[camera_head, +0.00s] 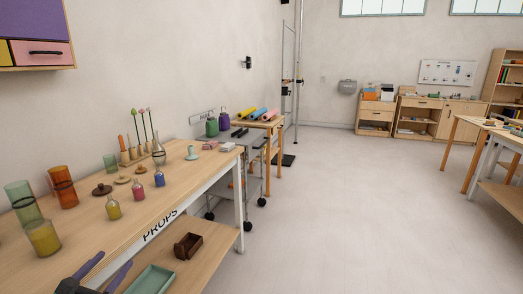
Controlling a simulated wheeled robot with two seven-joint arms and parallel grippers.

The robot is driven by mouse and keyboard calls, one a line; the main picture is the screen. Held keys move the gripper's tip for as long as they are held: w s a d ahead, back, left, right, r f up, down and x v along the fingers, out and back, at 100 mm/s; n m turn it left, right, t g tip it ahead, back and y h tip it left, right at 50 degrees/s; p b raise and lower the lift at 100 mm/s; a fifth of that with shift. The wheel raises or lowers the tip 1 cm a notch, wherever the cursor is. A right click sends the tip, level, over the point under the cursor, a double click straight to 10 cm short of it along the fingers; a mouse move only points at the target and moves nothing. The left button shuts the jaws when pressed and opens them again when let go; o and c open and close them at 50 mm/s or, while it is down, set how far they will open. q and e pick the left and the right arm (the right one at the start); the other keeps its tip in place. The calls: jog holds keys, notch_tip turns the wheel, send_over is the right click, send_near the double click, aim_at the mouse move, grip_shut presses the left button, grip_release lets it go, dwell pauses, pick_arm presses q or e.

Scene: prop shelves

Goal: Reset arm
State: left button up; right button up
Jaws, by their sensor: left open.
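My left gripper (116,260) shows at the bottom left edge of the head view. Its two blue-purple fingers are spread apart, with nothing between them. It is in front of the near edge of the long wooden props table (150,222), beside a green tray (151,280) that shows lower down. Most of my left arm is cut off by the bottom of the picture. My right gripper is out of view.
Glass vessels, including a yellow jar (43,238) and an orange glass (63,187), stand on the table. A brown wooden box (187,246) sits on its lower shelf. A wheeled cart (251,172) stands beyond. The floor (350,210) to the right is clear.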

pick_arm(q)
jog(key=s+d+f+m+g+h, duration=0.1)
jog(key=s+d+f+m+g, duration=0.15)
jog(key=d+f+m, duration=0.5)
jog(key=s+d+f+m+g+h, duration=0.15)
jog(key=f+m+g, duration=0.25)
jog(key=m, duration=0.6)
jog(key=s+d+f+m+g+y, duration=0.1)
jog(key=s+d+f+m+g, duration=0.2)
jog(key=s+m, duration=0.5)
jog(key=s+d+f+m+g+y, duration=0.1)
jog(key=s+d+f+m+g, duration=0.3)
jog(key=m, duration=0.6)
jog(key=s+f+g+p, duration=0.1)
jog(key=s+f+p, duration=0.1)
jog(key=f, duration=0.8)
jog(key=s+f+p, duration=0.3)
jog(key=f, duration=0.7)
jog(key=s+a+f+p, duration=0.1)
jog(key=s+a+f, duration=0.1)
jog(key=s+f, duration=0.3)
jog(key=s+a+f+g+p, duration=0.1)
jog(key=s+f, duration=0.3)
jog(key=s, duration=0.6)
jog(key=shift+a+f, duration=0.35)
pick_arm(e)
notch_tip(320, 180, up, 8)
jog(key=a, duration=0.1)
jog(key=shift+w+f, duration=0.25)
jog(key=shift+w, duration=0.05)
